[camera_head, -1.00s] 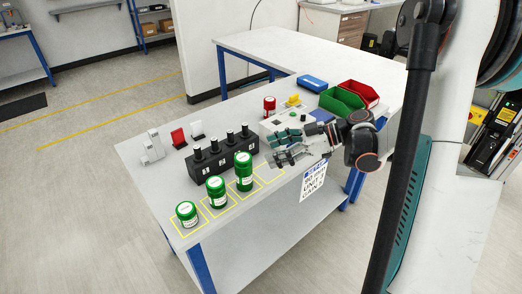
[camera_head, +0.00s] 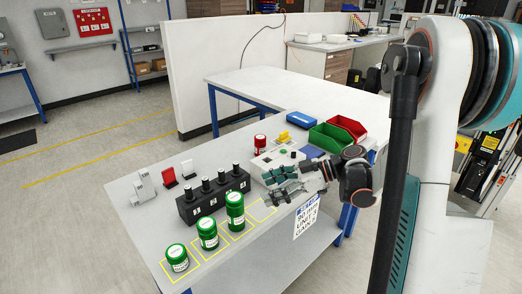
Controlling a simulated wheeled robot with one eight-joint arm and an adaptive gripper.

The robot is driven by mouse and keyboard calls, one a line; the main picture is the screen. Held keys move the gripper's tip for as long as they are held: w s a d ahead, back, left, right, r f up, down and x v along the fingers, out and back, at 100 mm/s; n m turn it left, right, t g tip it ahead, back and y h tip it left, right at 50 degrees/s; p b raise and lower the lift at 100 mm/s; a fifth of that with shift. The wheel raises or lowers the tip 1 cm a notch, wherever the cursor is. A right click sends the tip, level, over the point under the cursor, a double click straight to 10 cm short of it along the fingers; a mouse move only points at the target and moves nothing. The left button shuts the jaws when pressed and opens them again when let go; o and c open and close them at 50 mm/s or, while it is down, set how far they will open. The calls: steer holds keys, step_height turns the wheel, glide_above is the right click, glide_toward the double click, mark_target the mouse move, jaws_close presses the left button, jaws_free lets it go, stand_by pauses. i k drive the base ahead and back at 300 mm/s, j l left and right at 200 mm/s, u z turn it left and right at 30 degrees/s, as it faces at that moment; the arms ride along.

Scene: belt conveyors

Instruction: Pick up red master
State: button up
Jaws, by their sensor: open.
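The red master appears to be the red cylinder with a white label (camera_head: 260,142), standing upright at the back of the bench, at the white box (camera_head: 272,168) with a green button. Whether it stands on the box or behind it I cannot tell. My gripper (camera_head: 268,188) is open and empty, reaching left over the bench, in front of the white box and partly covering it. The red cylinder is apart from it, farther back.
Several green cylinders (camera_head: 208,234) stand in yellow-outlined squares along the bench (camera_head: 142,224) front. A black block with several pegs (camera_head: 213,204) stands behind them. Green (camera_head: 331,136) and red bins (camera_head: 350,127) and a blue box (camera_head: 301,119) are at the back right.

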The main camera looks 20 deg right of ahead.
mark_target(259, 139)
steer(key=i+l+z, duration=0.1)
steer(key=i+l, duration=0.5)
steer(key=l, duration=0.15)
steer(key=i+l, duration=0.65)
steer(key=l+z, duration=0.05)
steer(key=l, duration=0.05)
